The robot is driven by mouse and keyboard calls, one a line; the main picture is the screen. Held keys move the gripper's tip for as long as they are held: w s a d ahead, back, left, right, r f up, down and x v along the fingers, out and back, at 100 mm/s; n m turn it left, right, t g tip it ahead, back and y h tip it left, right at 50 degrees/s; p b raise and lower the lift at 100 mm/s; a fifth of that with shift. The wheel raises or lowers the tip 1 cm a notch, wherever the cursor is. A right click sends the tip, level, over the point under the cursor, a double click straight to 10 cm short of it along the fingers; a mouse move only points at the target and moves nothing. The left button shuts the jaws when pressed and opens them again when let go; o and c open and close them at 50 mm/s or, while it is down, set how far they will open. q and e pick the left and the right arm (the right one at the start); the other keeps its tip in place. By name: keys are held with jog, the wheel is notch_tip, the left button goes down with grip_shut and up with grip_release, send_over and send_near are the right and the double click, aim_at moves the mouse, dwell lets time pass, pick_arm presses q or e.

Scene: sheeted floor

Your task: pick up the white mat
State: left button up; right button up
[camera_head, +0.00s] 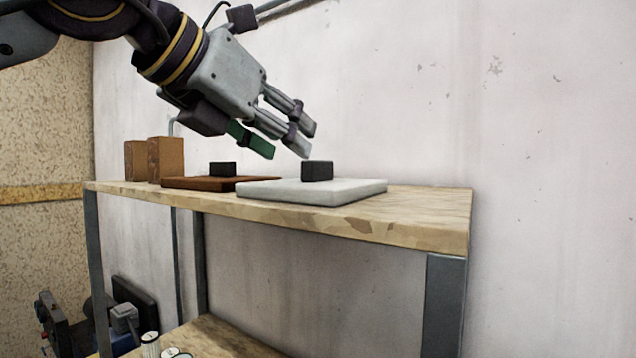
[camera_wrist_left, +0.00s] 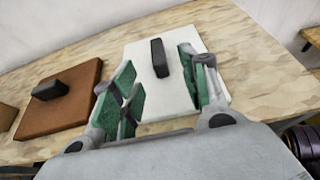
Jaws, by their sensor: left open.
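The white mat (camera_head: 350,190) lies flat on the wooden shelf top, with a black block-shaped handle (camera_head: 317,171) standing on it. In the left wrist view the white mat (camera_wrist_left: 160,100) and its black handle (camera_wrist_left: 159,58) show beyond the fingers. My left gripper (camera_head: 283,148) is open and empty, above and slightly left of the black handle, tilted down toward it. In the left wrist view the left gripper (camera_wrist_left: 160,88) has its green-padded fingers apart, with the handle ahead between them. My right gripper is in neither view.
A brown mat (camera_head: 192,183) with its own black handle (camera_head: 222,169) lies left of the white mat. Brown blocks (camera_head: 166,159) stand at the shelf's left end. The shelf top (camera_head: 430,215) is bare at the right. A pale wall rises behind.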

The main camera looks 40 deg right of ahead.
aim_at(303, 183)
pick_arm(q)
jog(key=shift+p+x, duration=0.3)
jog(key=shift+x, duration=1.25)
jog(key=shift+p+x, duration=0.85)
jog(key=shift+x, duration=0.5)
jog(key=shift+w+p+x, duration=0.2)
jog(key=shift+p+x, duration=0.25)
jog(key=shift+x, duration=0.8)
jog(key=shift+c, duration=0.3)
grip_shut()
